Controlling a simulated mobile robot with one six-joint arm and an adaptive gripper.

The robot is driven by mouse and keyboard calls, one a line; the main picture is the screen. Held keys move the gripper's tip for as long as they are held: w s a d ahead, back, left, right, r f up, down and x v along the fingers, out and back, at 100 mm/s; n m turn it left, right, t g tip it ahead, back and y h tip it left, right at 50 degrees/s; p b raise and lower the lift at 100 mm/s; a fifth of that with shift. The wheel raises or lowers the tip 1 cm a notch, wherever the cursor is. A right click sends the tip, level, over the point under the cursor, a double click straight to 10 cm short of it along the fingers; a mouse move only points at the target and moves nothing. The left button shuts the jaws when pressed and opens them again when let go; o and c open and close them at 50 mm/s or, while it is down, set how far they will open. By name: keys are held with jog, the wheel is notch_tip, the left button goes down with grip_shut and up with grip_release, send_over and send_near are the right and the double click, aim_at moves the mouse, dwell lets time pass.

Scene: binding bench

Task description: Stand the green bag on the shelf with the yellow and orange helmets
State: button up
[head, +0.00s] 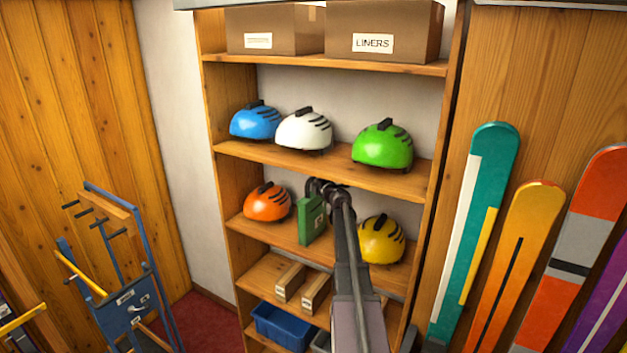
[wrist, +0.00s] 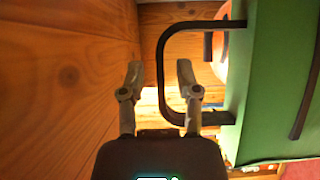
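The green bag (head: 312,219) stands upright on the shelf between the orange helmet (head: 267,202) and the yellow helmet (head: 382,240). In the wrist view the bag (wrist: 277,85) fills the right side, with its dark loop handle (wrist: 162,75) reaching left. My gripper (head: 322,186) is at the top of the bag, at the handle. In the wrist view my gripper (wrist: 158,75) has its fingers apart, with the handle's bar between them and a gap on each side. A bit of orange helmet (wrist: 219,55) shows through the handle loop. My arm partly hides the yellow helmet's left side.
The shelf above (head: 335,172) holds a blue helmet (head: 255,122), a white helmet (head: 304,130) and a green helmet (head: 383,147), close over my gripper. Below are wooden blocks (head: 290,281) and a blue bin (head: 282,327). Skis lean at right; a blue frame (head: 122,270) stands left.

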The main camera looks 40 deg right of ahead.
jog(key=shift+r, duration=0.1)
jog(key=shift+s, duration=0.1)
jog(key=s+a, duration=0.2)
jog(key=s, duration=0.9)
jog(key=shift+s, duration=0.3)
jog(key=shift+d, duration=0.1)
jog(key=shift+r, duration=0.1)
dwell(0.4)
